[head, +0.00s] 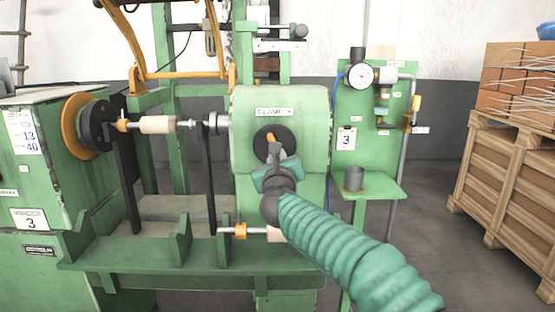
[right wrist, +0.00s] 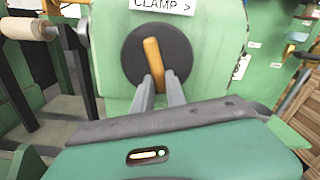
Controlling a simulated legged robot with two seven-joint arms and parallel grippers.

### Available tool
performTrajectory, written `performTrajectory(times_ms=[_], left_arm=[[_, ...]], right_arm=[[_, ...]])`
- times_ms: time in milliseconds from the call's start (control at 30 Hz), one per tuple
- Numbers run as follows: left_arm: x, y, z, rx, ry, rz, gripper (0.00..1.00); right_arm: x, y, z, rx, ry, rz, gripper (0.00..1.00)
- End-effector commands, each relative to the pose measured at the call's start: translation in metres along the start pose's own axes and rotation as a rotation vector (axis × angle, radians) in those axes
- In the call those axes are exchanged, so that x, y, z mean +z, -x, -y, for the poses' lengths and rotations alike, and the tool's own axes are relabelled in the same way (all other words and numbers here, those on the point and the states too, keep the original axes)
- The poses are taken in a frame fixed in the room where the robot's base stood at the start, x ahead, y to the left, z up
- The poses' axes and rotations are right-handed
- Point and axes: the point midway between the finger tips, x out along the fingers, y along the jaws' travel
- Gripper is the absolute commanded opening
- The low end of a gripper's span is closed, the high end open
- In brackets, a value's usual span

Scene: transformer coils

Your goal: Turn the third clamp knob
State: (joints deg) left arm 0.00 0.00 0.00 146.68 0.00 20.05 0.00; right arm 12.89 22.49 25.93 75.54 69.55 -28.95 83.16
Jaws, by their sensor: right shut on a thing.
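The clamp knob is a black disc (head: 262,143) with an orange-tan handle bar (head: 271,139), on the front of a green housing (head: 300,115) labelled "CLAMP >". In the right wrist view the handle (right wrist: 154,62) stands nearly upright, its top tilted a little left, across the black disc (right wrist: 170,47). My right gripper (head: 274,147) is in front of the knob, its two grey fingers (right wrist: 160,88) shut on the handle's lower part. The fingertips partly hide the handle's lower end. My left gripper is not in view.
Left of the housing are a shaft with a pale roll (head: 158,124) and an orange-rimmed wheel (head: 84,126). A green panel with a gauge (head: 360,76) and a shelf with a dark cup (head: 353,179) stands right. A wooden crate (head: 500,170) is far right.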

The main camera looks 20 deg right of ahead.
Motion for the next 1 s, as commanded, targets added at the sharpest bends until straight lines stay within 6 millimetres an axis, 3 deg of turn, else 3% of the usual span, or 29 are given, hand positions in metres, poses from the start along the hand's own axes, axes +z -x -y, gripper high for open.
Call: performTrajectory(times_ms=[33,67,200,567,667,1000], left_arm=[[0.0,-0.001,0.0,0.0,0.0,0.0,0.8],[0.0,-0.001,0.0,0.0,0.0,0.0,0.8],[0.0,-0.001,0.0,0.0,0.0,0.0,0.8],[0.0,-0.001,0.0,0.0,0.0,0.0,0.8],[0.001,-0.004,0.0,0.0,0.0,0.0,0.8],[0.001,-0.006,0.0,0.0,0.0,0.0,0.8]], right_arm=[[-0.006,-0.001,-0.004,0.008,-0.002,-0.01,0.0],[-0.006,-0.001,-0.004,0.008,-0.002,-0.01,0.19],[-0.004,-0.001,-0.003,0.006,-0.001,-0.007,0.37],[-0.001,0.005,-0.001,0.002,0.001,-0.001,0.38],[0.0,0.019,-0.001,0.002,0.002,0.001,0.38],[0.0,0.117,0.0,0.001,0.003,0.001,0.38]])
